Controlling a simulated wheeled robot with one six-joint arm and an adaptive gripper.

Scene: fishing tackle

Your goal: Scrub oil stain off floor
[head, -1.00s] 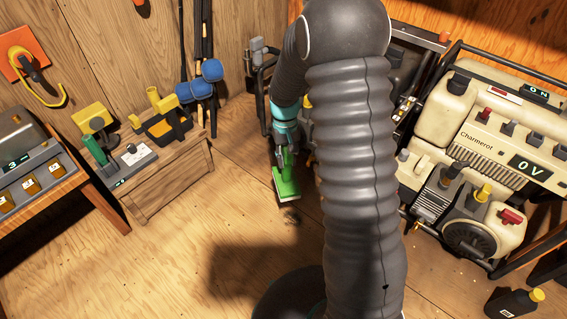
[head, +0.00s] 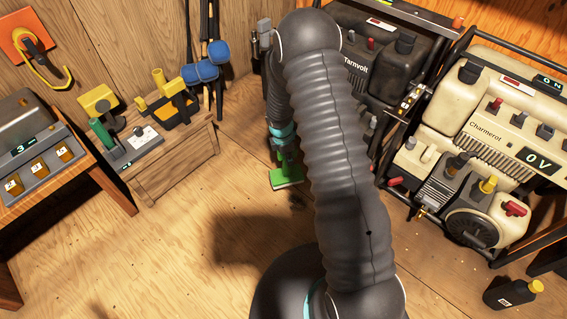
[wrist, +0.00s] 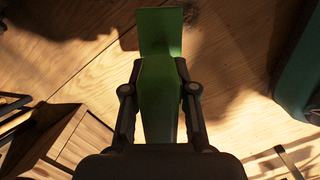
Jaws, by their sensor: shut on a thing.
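A green scrubber (head: 286,178) is in my gripper (head: 284,150), its flat green head lowest, close above or on the floor; I cannot tell if it touches. In the wrist view my gripper (wrist: 157,78) is shut with a finger on each side of the green handle, and the broad green head (wrist: 160,30) points away from me. A small dark patch (head: 297,201) on the wooden floor, perhaps the oil stain, shows just below the scrubber head in the head view, partly hidden by my arm. No stain is clear in the wrist view.
A wooden crate (head: 178,172) with tools stands left, beside a bench (head: 104,186). A cream generator (head: 500,140) and a dark one (head: 365,65) stand right. Floor (head: 150,260) at lower left is clear.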

